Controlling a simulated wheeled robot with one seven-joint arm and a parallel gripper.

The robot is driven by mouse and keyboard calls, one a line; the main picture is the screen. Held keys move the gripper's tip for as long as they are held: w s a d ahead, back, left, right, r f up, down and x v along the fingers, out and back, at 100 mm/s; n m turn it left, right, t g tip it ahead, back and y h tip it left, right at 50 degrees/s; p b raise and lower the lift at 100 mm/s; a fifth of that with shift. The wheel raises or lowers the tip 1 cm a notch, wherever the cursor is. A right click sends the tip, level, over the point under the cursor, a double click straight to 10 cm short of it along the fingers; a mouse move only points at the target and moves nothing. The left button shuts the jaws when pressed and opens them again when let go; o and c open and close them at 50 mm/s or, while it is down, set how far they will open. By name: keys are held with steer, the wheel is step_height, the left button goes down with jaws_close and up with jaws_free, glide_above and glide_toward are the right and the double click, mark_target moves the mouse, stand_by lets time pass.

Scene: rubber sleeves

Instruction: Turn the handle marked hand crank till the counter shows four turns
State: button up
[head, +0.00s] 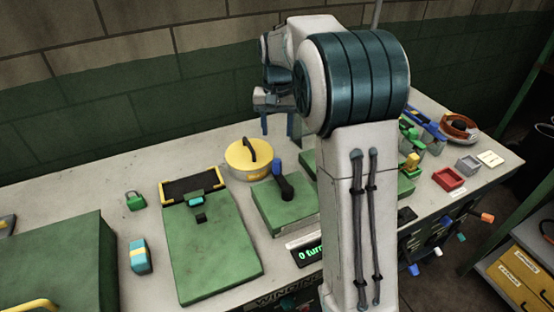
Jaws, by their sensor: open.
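The crank stands on a green box (290,213). It has a dark arm (286,188) and an upright blue grip (277,167). A black counter (309,252) in front of the box shows green text starting "0 turn"; my arm hides its right end. A pale label strip beside it is too small and covered to read. My gripper (277,127) points down with its two fingers apart and empty. In the picture it appears above the blue grip, apart from it. My arm hides part of the box's right side.
A yellow round lidded thing (243,163) stands close behind and left of the crank box. A green board (208,246) with a black tray lies to the left. A red tray (449,179) and several small parts are at right. Bench space around the green padlock (134,201) is clear.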

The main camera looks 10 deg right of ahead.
mark_target(277, 160)
step_height(277, 160, down, 14)
steer(key=shift+r+p, duration=0.25)
steer(key=shift+p, duration=0.6)
jaws_close()
